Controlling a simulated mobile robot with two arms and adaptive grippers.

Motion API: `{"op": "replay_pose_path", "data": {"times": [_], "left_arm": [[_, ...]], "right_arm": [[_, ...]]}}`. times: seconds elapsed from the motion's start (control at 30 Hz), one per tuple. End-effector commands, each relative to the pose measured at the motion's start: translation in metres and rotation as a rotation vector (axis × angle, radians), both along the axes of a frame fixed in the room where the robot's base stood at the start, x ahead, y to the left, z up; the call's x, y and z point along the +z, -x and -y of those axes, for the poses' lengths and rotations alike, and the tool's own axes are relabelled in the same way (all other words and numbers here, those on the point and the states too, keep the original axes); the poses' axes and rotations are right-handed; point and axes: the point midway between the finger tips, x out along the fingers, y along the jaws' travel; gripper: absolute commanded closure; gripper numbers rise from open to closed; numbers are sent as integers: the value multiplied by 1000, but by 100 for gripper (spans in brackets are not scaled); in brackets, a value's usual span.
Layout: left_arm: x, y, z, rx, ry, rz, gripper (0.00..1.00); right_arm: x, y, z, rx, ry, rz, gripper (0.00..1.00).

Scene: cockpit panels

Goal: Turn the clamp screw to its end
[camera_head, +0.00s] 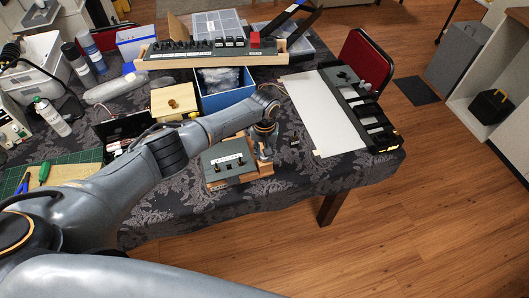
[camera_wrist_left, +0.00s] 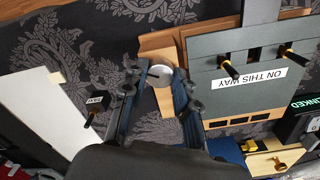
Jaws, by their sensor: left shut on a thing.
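The clamp screw shows as a round silver head (camera_wrist_left: 160,77) at the edge of a wooden base (camera_wrist_left: 157,42) in the left wrist view. My left gripper (camera_wrist_left: 161,80) has one finger on each side of it and is shut on it. In the head view my left gripper (camera_head: 264,152) points down at the right end of the base (camera_head: 216,184), and the screw is hidden there. A dark grey panel (camera_head: 228,170) labelled "ON THIS WAY" lies on the base, with two black-and-brass levers (camera_wrist_left: 286,50). My right gripper is not in view.
A white sheet (camera_head: 322,112) and a black switch panel (camera_head: 366,118) lie to the right. A blue box (camera_head: 226,101), a wooden box (camera_head: 174,101) and a long switch panel (camera_head: 205,57) stand behind. A small labelled black part (camera_wrist_left: 95,104) lies near the gripper.

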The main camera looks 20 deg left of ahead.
Motion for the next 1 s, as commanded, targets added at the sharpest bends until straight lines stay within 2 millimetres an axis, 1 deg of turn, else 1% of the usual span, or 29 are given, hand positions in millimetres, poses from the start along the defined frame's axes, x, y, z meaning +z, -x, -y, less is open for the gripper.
{"op": "replay_pose_path", "data": {"times": [1.0], "left_arm": [[0, 0, 0, -952, 2, 1, 100]], "right_arm": [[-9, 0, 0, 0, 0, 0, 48]]}}
